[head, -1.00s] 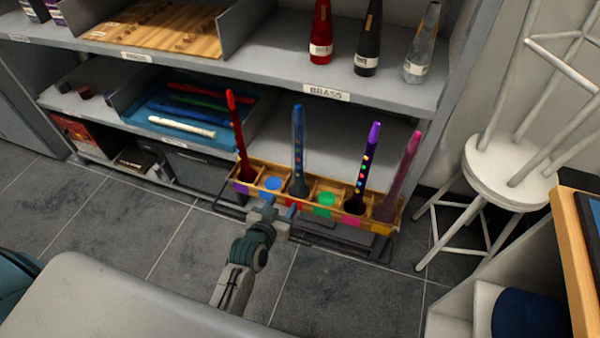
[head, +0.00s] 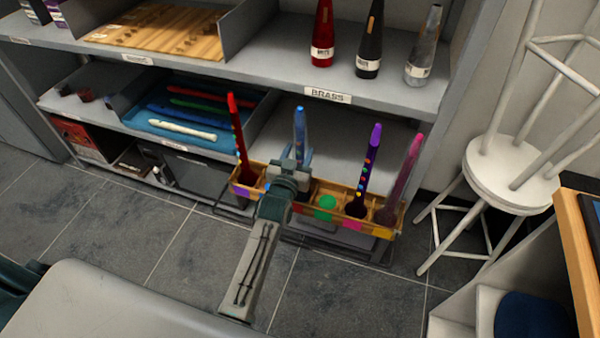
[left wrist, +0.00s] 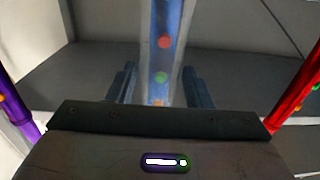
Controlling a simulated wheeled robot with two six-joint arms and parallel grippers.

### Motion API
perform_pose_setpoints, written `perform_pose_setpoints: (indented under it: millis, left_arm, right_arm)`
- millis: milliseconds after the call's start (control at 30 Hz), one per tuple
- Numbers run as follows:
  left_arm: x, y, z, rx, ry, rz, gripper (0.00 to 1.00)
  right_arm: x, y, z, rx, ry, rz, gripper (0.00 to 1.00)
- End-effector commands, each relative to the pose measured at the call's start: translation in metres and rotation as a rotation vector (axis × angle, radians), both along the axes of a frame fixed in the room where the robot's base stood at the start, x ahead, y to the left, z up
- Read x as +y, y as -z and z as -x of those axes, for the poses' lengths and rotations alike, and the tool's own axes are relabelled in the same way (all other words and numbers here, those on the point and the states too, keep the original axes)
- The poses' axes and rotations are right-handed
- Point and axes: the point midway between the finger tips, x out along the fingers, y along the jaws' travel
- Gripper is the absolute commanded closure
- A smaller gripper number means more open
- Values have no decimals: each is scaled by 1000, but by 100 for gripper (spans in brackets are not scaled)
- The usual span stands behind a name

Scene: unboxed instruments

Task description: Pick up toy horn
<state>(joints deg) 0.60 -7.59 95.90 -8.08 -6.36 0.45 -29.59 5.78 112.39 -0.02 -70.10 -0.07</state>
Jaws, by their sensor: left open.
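A blue toy horn (head: 300,124) with coloured dots stands upright in a yellow wooden rack (head: 395,232) on the lower shelf. My left gripper (head: 293,162) is open in front of it and hides its lower part. In the left wrist view the blue horn (left wrist: 165,50) lies between the two open fingers (left wrist: 161,90); I cannot tell whether they touch it. A red horn (head: 236,135) stands left in the rack; a purple horn (head: 369,165) and a pink horn (head: 408,165) stand to the right. My right gripper is out of view.
The upper shelf edge marked BRASS (head: 328,95) overhangs behind the horns. Bottle-shaped cones, including a red one (head: 322,35), stand on that shelf. A blue tray (head: 190,110) holds flutes at left. A white stool (head: 510,180) stands at right.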

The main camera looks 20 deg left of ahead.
Motion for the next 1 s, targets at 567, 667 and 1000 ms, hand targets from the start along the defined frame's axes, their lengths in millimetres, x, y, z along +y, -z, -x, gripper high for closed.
perform_pose_setpoints:
  millis: [567, 667, 1000]
  left_arm:
    - [0, 1, -19, 2, 0, 0, 86]
    - [0, 1, -19, 2, 0, 0, 100]
    - [0, -5, -19, 1, 0, 1, 100]
  right_arm:
    - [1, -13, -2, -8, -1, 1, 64]
    - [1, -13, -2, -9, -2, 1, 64]
    - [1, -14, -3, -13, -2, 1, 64]
